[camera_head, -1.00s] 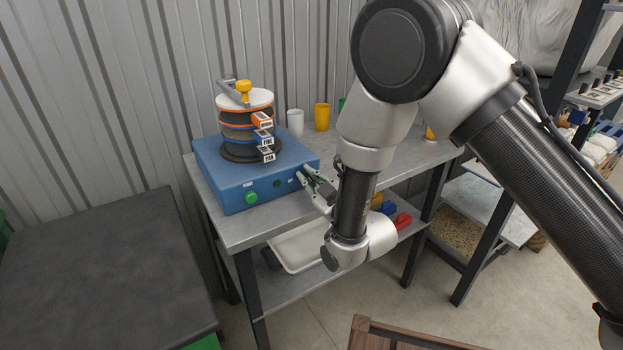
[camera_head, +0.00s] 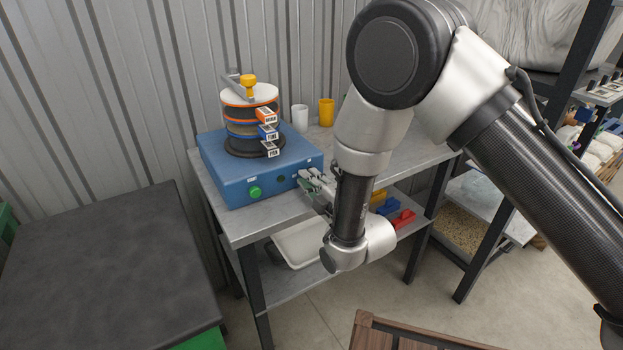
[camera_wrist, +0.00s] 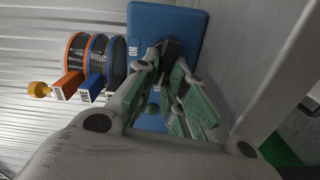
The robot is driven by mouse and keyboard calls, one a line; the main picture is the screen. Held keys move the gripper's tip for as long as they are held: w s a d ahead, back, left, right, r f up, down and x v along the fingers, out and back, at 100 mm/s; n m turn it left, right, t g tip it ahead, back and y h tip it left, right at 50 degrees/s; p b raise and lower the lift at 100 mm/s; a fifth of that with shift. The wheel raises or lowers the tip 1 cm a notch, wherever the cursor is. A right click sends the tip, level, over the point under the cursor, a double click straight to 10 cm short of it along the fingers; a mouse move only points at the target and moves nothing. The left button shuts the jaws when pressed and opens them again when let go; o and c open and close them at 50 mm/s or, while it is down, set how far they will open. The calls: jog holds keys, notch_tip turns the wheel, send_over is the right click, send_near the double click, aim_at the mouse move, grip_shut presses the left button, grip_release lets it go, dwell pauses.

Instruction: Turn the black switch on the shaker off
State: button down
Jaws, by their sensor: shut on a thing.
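The blue shaker (camera_head: 230,180) sits on a grey metal table, with a stack of sieves (camera_head: 250,125) clamped on top. A green button (camera_head: 255,192) and a small dark round spot are on its front face. My gripper (camera_head: 306,180) is at the right part of that face. In the wrist view the fingers (camera_wrist: 172,62) are closed around a black piece that stands out from the blue housing, which appears to be the black switch (camera_wrist: 170,47). The fingers mostly cover it, and its turned position cannot be read.
A white cup (camera_head: 300,118) and a yellow cup (camera_head: 326,112) stand behind the shaker. The lower shelf holds a white tray (camera_head: 300,243) and coloured bins (camera_head: 402,219). A dark-topped bench (camera_head: 100,265) stands at the left.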

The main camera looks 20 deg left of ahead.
jog(key=shift+f+n, duration=0.2)
jog(key=shift+n, duration=0.8)
jog(key=c, duration=1.5)
grip_release()
jog(key=v, duration=0.7)
jog(key=shift+s+d, duration=0.15)
jog(key=shift+d, duration=0.05)
